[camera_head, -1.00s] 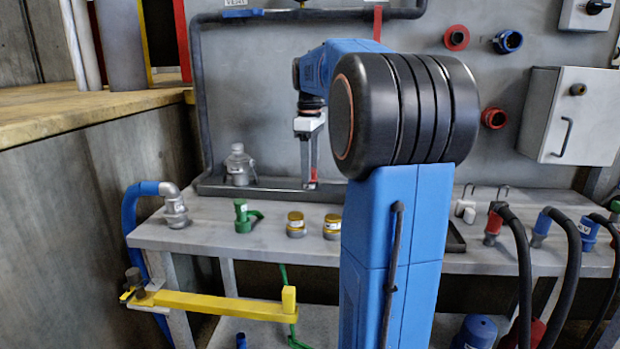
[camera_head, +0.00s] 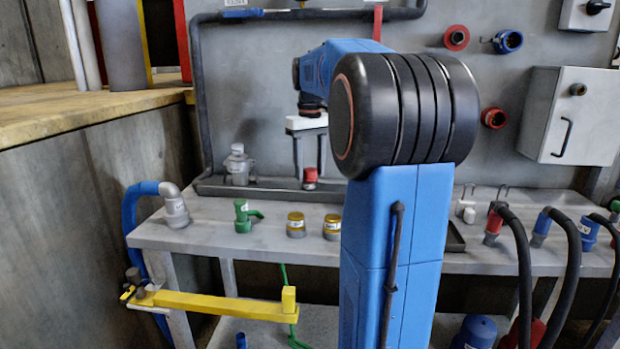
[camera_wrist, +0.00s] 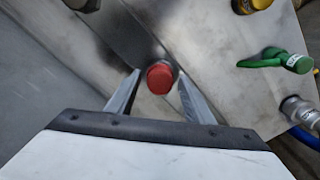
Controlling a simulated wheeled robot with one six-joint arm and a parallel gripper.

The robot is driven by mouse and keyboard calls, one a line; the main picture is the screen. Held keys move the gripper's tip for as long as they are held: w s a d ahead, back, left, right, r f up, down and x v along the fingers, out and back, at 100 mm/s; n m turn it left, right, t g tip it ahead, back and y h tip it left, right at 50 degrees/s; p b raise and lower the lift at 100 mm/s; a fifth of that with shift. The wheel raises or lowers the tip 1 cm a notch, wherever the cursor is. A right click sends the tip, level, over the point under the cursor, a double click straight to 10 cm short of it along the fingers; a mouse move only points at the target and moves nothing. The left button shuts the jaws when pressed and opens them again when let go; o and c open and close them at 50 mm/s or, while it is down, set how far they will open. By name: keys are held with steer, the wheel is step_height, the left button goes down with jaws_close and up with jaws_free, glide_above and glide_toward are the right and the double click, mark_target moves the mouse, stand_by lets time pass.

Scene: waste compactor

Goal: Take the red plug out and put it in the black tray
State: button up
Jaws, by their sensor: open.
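A red plug (camera_head: 310,178) stands upright in a long dark tray (camera_head: 275,187) at the back of the bench, at the foot of the wall. It also shows in the wrist view (camera_wrist: 160,78), between and beyond the fingertips. My gripper (camera_head: 310,172) is open and empty, above the plug and pointing down. In the wrist view its two fingers (camera_wrist: 155,85) are spread on either side of the plug, with gaps. Another dark tray edge (camera_head: 456,238) shows to the right, mostly hidden behind my arm.
A grey fitting (camera_head: 238,166) stands left of the plug. A green valve (camera_head: 243,216) and two yellow caps (camera_head: 296,224) stand nearer the front. Hoses with plugs (camera_head: 494,222) are at right.

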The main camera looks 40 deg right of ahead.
steer(key=m, duration=0.3)
steer(key=shift+m, duration=0.4)
steer(key=m, duration=0.4)
steer(key=shift+c, duration=0.6)
steer(key=c, duration=1)
steer(key=shift+n, duration=2.6)
steer(key=shift+c, duration=0.2)
steer(key=n, duration=0.5)
